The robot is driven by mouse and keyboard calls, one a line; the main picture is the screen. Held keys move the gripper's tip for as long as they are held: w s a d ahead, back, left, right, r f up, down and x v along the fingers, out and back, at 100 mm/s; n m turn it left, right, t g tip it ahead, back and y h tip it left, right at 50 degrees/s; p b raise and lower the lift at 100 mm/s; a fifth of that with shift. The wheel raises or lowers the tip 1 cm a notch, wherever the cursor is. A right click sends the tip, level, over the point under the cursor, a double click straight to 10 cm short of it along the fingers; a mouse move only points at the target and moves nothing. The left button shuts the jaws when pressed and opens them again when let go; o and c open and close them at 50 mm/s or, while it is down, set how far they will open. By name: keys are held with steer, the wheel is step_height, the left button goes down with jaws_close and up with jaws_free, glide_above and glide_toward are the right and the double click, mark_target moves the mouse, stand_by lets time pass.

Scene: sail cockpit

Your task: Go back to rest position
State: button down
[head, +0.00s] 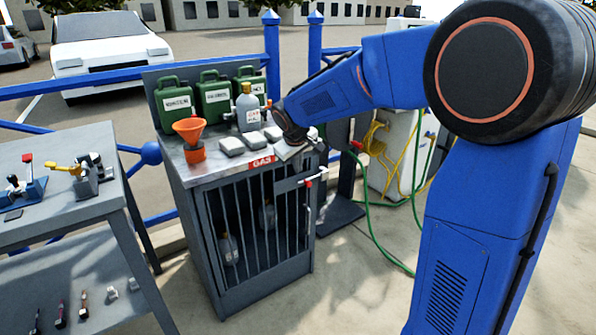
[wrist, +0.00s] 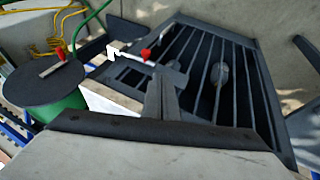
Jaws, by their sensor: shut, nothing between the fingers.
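My gripper shows in the wrist view (wrist: 163,85) as two grey fingers close together, with nothing seen between them. Behind them in that view is the barred door (wrist: 205,85) of the cage cabinet. In the head view my blue arm (head: 340,85) reaches left from its column. Its dark wrist (head: 289,124) is over the right end of the cabinet top (head: 205,172). The fingertips are not clear in the head view.
On the cabinet stand green cans (head: 174,102), a grey bottle (head: 248,107), an orange funnel (head: 190,132) and grey blocks (head: 232,146). A red-tipped latch (head: 312,180) sticks out at the cage front. A workbench (head: 60,205) stands left. A green hose (head: 372,225) lies right.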

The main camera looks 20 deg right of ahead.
steer(key=shift+s+r, duration=0.1)
steer(key=shift+s, duration=0.05)
steer(key=s+d+m+y, duration=0.1)
steer(key=s+d+m, duration=0.1)
steer(key=s, duration=1.8)
steer(key=s+d+f+m+y, duration=0.1)
steer(key=s+d+m, duration=0.1)
steer(key=s, duration=1.9)
steer(key=shift+d+m+g, duration=0.3)
steer(key=shift+d, duration=0.1)
